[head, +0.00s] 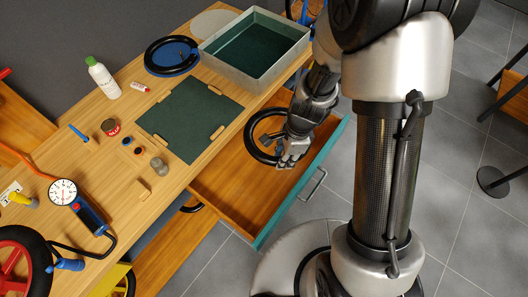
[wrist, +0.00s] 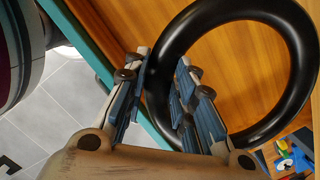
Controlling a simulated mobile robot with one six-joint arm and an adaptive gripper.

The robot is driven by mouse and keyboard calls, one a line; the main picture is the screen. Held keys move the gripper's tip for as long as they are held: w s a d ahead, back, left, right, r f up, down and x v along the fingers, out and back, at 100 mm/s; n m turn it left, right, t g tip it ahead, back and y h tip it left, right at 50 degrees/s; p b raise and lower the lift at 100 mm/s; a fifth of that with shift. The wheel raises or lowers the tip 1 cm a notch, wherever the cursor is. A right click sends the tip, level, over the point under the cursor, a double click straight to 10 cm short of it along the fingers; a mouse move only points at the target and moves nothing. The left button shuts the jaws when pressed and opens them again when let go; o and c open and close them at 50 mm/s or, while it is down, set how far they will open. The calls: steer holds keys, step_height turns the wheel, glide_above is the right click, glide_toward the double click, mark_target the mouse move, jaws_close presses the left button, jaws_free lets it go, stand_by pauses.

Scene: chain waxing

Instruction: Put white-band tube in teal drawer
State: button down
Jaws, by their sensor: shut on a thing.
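The teal drawer (head: 304,184) is pulled open, with a teal front and a bare wooden inside. A black ring-shaped tube (head: 252,145) is within the drawer's outline, toward its far end. No white band shows on it. My gripper (head: 291,152) is over the drawer and shut on the tube's near-right side. In the wrist view my gripper (wrist: 160,85) has its fingers on either side of the tube (wrist: 305,60), partly hiding it. The drawer's teal edge (wrist: 83,38) runs beside them. I cannot tell whether the tube touches the drawer floor.
On the bench, another black ring (head: 150,64) lies around a blue surface, beside a grey bin (head: 228,72) with a green floor. A green mat (head: 190,118), white bottle (head: 103,78) and pressure gauge (head: 63,192) are also there. Grey floor lies beyond the drawer front.

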steer(key=b, duration=0.7)
glide_above(271, 174)
steer(key=s+d, duration=0.3)
steer(key=d, duration=0.1)
steer(key=f, duration=1.2)
steer(key=shift+w+a+f, duration=0.2)
steer(key=shift+w, duration=0.05)
steer(key=w+a, duration=0.1)
steer(key=a, duration=0.1)
steer(key=w+a, duration=0.1)
steer(key=shift+w+a+f, duration=0.15)
steer(key=shift+w+f, duration=0.1)
steer(key=shift+w, duration=0.05)
steer(key=shift+f, duration=0.25)
steer(key=shift+f, duration=0.1)
steer(key=shift+f+b, duration=0.15)
steer(key=shift+b, duration=0.15)
steer(key=c, duration=1.3)
jaws_free()
steer(key=shift+c, duration=0.2)
